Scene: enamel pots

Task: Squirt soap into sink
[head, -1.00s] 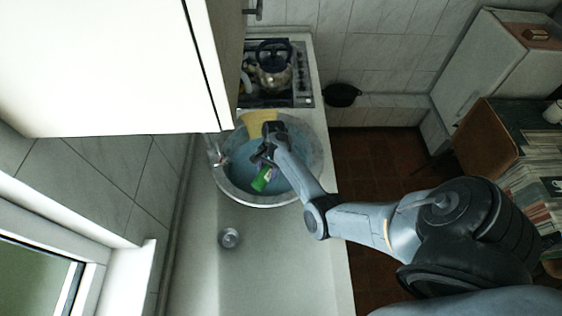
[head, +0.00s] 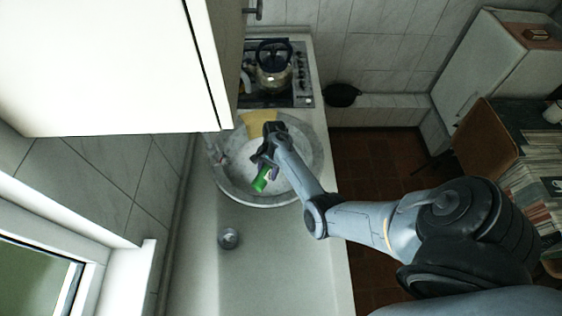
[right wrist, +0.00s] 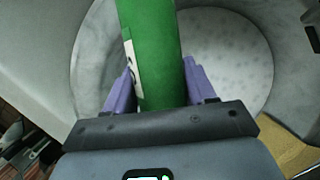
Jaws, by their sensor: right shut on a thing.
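The green soap bottle (head: 260,180) is held over the round grey sink (head: 231,188), tilted. My right gripper (head: 266,167) is shut around the bottle. In the right wrist view the green bottle (right wrist: 150,40) stands between the two purple fingers of the right gripper (right wrist: 158,85), with part of a white label showing. Behind it the sink floor (right wrist: 225,60) looks pale grey and speckled. The bottle's far end is cut off there, and I cannot see soap coming out. My left gripper is not in view.
A tap (head: 216,150) stands at the sink's left rim. A yellow cloth (head: 259,119) lies at its far edge. A kettle (head: 273,72) is on the stove beyond. A small metal cup (head: 229,238) is on the counter in front; the counter around it is clear.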

